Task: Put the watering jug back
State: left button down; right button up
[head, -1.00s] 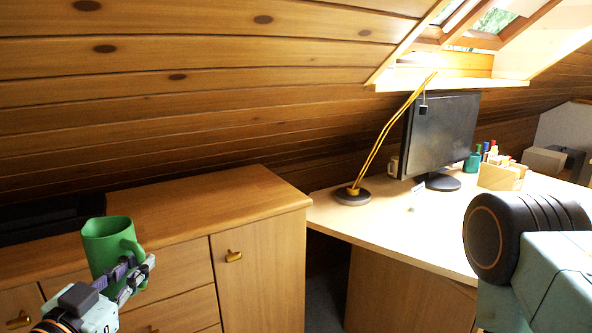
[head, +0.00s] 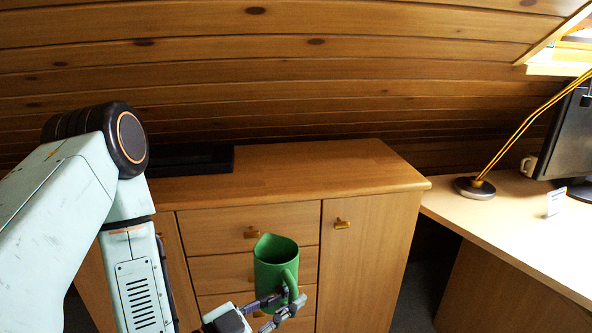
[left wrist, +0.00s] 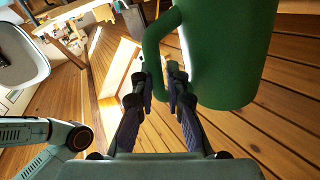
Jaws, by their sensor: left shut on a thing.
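The green watering jug (head: 274,262) is upright in front of the cabinet drawers in the head view, its open top below the level of the cabinet top. My left gripper (head: 282,304) is shut on its handle. In the left wrist view the jug (left wrist: 225,50) fills the upper right, and the fingers of my left gripper (left wrist: 163,80) close on the handle loop. The wooden cabinet (head: 300,168) stands behind the jug. My right gripper is not in view in the head view.
A black flat box (head: 190,160) lies on the cabinet's left part; the rest of its top is clear. A desk (head: 500,222) to the right holds a yellow lamp (head: 475,187), a mug (head: 528,166), a small white card (head: 556,201) and a monitor (head: 570,140).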

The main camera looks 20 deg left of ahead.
pick_arm(q)
jog(key=w+a+r+n+t+y+p, duration=0.1)
jog(key=w+a+r+n+y+p, duration=0.2)
jog(key=w+a+r, duration=0.55)
jog(key=w+a+r+n+t+y+p, duration=0.1)
jog(key=w+a+r+y+p, duration=0.35)
jog(key=w+r, duration=0.65)
jog(key=w+a+r+n+y+p, duration=0.1)
jog(key=w+a+r+n, duration=0.15)
jog(key=a, duration=0.65)
jog(key=shift+m+t+y, duration=0.35)
jog(key=shift+t, duration=0.05)
jog(key=f+b, duration=0.1)
jog(key=f, duration=0.4)
jog(key=f+b, duration=0.1)
jog(key=f, duration=0.5)
jog(key=shift+w+a+f, duration=0.1)
jog(key=shift+a+f, duration=0.05)
jog(key=shift+a, duration=0.05)
jog(key=shift+w+a, duration=0.1)
jog(key=shift+f, duration=0.15)
jog(key=c, duration=1.6)
grip_release()
jog(key=shift+o, duration=1.2)
